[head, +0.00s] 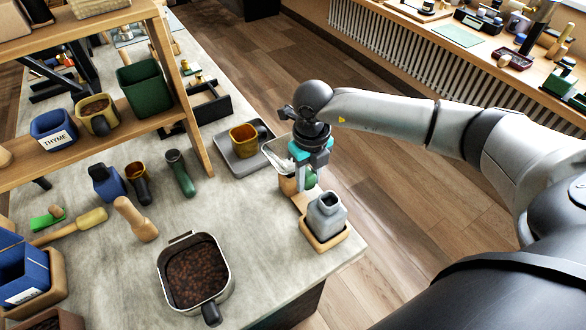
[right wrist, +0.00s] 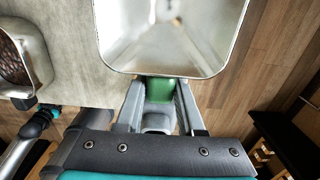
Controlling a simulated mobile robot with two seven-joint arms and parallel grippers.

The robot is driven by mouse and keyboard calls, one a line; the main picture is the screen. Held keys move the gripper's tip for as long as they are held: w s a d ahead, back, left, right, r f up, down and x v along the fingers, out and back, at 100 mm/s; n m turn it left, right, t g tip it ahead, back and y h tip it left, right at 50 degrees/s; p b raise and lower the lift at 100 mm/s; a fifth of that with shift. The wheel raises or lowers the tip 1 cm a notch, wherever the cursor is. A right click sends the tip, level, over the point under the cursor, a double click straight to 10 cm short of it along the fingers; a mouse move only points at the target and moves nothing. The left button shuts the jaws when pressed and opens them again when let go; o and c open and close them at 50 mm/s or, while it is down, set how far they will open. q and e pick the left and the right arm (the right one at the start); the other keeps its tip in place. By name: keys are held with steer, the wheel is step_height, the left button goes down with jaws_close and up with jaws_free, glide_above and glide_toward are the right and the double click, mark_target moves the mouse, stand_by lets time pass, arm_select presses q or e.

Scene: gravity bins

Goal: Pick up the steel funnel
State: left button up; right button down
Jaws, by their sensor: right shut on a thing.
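The steel funnel (head: 277,153) is at the right end of the counter in the head view, partly hidden by my right gripper (head: 308,178). In the right wrist view its wide, square, shiny mouth (right wrist: 205,60) fills the top middle. My right gripper, also in the right wrist view (right wrist: 160,95), is shut on the funnel's green grip, just below the rim. The funnel's lower part is hidden, so I cannot tell whether it still touches its support. Part of my left gripper (right wrist: 45,117) seems to show at the left of the right wrist view, fingers unclear.
A grey jar (head: 327,217) stands on a wooden tray close in front of my right gripper. A grey tray (head: 238,165) with an amber cup is to the left. A steel scoop of beans (head: 222,292) stands nearer. A wooden shelf (head: 175,90) rises at left.

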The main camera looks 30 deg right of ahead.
steer(key=shift+r, duration=0.3)
steer(key=shift+r+p, duration=2.05)
steer(key=shift+r, duration=0.4)
